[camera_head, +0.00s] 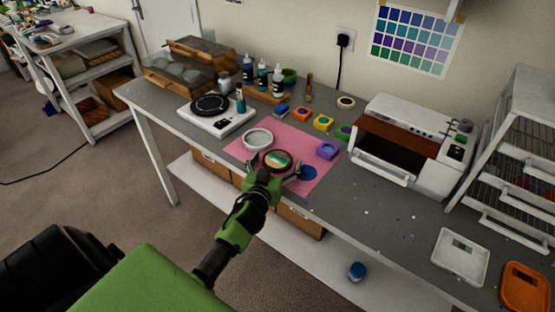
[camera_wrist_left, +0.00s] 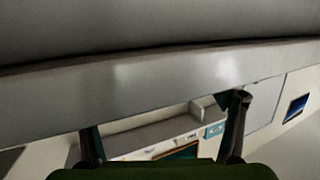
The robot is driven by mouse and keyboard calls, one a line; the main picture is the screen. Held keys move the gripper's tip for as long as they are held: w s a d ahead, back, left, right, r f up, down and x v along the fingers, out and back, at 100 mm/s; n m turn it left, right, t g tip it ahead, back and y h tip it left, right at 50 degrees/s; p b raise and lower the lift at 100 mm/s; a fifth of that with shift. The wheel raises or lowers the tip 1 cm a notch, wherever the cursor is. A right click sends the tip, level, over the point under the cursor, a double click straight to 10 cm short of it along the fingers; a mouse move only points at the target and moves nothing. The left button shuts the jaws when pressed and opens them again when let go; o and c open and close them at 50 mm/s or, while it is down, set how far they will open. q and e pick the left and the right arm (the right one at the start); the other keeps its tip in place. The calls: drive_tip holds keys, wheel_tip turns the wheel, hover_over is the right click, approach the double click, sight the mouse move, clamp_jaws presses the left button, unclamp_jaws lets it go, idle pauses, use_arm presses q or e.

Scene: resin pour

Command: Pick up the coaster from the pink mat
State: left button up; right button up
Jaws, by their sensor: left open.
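The pink mat (camera_head: 318,187) lies on the grey workbench. A round coaster (camera_head: 277,160) with a dark rim and green and pale bands is near the mat's front middle. My left gripper (camera_head: 274,167) is open, its fingers spread on either side of the coaster in the head view; I cannot tell whether they touch it. In the left wrist view the open fingers (camera_wrist_left: 165,128) show no coaster between them. A large pale grey surface fills the top there; I cannot tell what it is. My right gripper is not in view.
On the mat are a pale round dish (camera_head: 258,139), a blue disc (camera_head: 308,174) and a purple mould (camera_head: 327,150).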

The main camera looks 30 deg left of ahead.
use_arm(q)
drive_tip(key=c, duration=1.2)
drive_tip(key=shift+r, duration=0.15)
